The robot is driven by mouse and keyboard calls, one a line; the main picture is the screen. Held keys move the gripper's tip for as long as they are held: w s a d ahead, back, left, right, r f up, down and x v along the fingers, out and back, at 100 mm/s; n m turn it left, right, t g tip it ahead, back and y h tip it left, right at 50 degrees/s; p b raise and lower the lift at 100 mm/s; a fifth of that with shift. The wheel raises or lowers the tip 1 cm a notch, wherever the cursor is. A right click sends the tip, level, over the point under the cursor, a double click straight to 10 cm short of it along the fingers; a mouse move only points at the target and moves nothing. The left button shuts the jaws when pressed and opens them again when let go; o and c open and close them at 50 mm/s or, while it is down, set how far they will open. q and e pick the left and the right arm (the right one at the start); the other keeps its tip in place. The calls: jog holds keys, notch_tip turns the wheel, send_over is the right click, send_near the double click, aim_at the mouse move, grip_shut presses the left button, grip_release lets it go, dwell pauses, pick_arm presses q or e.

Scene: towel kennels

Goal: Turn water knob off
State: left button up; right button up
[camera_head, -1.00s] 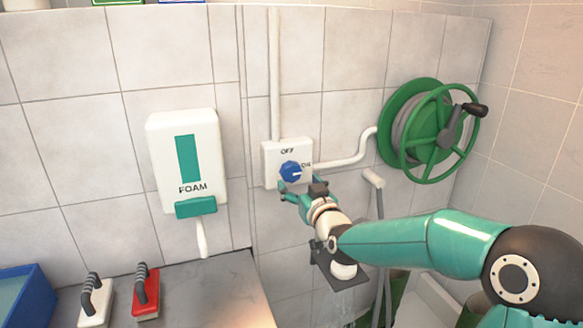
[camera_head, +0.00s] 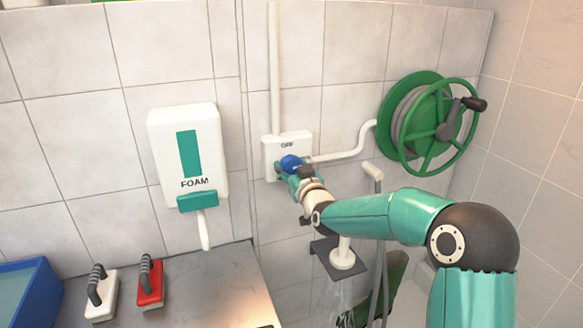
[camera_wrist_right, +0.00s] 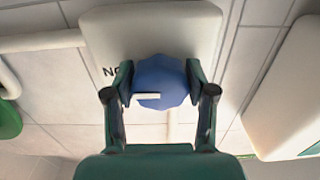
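The blue water knob (camera_head: 291,162) sits on a white wall box (camera_head: 302,141) marked OFF above it. My right gripper (camera_head: 292,171) is at the knob and partly hides it in the head view. In the right wrist view, the gripper's two fingers (camera_wrist_right: 160,92) stand on either side of the knob (camera_wrist_right: 165,75), close against its edges, and appear shut on it. The knob's white mark points left there, toward the upside-down ON lettering on the box (camera_wrist_right: 150,25). My left gripper is not in view.
A white foam dispenser (camera_head: 188,148) hangs left of the box. A green hose reel (camera_head: 412,120) is on the wall at the right. A shower head (camera_head: 342,260) with running water hangs below my right arm. Red (camera_head: 150,288) and white (camera_head: 101,300) brushes lie on the counter.

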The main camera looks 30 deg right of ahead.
jog(key=shift+c, duration=1.2)
jog(key=shift+d, duration=0.1)
jog(key=shift+c, duration=0.4)
jog(key=shift+f+n+b, duration=0.15)
jog(key=shift+n+b, duration=0.45)
jog(key=shift+b, duration=0.2)
jog(key=shift+n+b, duration=1.05)
jog(key=shift+n, duration=0.05)
jog(key=shift+n+b, duration=0.6)
jog(key=shift+n, duration=0.3)
jog(key=shift+n+b, duration=0.3)
jog(key=shift+n, duration=0.5)
jog(key=n, duration=0.2)
jog(key=shift+n, duration=0.4)
jog(key=n, duration=0.2)
jog(key=shift+n+b, duration=0.3)
jog(key=shift+n, duration=0.1)
jog(key=n, duration=0.4)
jog(key=shift+n, duration=0.8)
